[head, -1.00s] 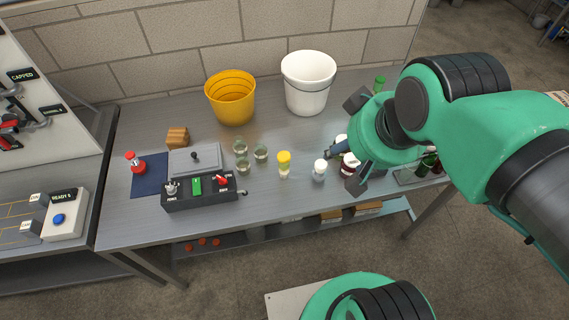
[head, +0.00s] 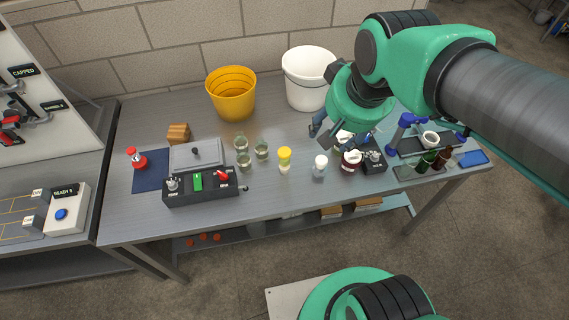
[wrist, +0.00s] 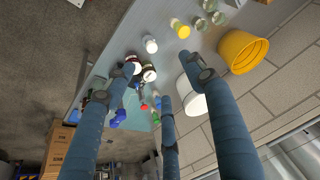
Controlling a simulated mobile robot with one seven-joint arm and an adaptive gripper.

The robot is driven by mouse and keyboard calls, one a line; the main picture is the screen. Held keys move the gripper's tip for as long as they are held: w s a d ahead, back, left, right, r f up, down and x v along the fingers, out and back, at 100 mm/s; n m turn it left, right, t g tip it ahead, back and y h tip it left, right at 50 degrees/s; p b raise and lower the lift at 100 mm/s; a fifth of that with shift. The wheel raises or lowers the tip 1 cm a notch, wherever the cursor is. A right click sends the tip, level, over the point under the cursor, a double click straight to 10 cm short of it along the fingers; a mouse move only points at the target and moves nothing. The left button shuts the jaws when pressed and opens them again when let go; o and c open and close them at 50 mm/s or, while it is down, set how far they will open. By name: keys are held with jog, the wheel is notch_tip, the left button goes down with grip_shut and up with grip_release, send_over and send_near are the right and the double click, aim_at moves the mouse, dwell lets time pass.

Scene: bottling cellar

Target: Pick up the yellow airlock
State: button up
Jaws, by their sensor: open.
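The yellow airlock (head: 284,156), a small upright piece with a yellow top and a clear lower part, stands on the grey bench between the glass jars and a white-topped piece. In the wrist view its yellow top (wrist: 181,28) shows near the upper edge. My gripper (head: 337,135) is above the bench, to the right of the airlock and apart from it. In the wrist view its blue fingers (wrist: 166,76) are spread with nothing between them.
The white-topped piece (head: 320,162) stands right of the airlock; glass jars (head: 243,160) stand left. A yellow bucket (head: 231,98) and a white bucket (head: 306,88) are behind. A dark-red jar (head: 350,166) is below my gripper. A switch box (head: 203,186) is at left.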

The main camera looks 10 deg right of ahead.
jog(key=w+a+f+m+g+p, duration=0.1)
jog(key=w+a+f+m+g, duration=0.15)
jog(key=w+f, duration=0.85)
jog(key=m+g, duration=0.2)
send_over(285, 157)
jog(key=w, duration=0.2)
jog(key=f, duration=1.2)
jog(key=shift+w+d+p, duration=0.15)
jog(key=shift+d+p, duration=0.15)
jog(key=shift+p, duration=0.05)
jog(key=shift+f, duration=0.2)
jog(key=shift+f, duration=0.1)
jog(key=shift+f+b, duration=0.9)
jog(key=shift+f, duration=3.3)
jog(key=shift+f, duration=0.1)
jog(key=shift+a+f+b, duration=0.15)
jog(key=shift+f+b, duration=0.8)
jog(key=shift+f, duration=1.55)
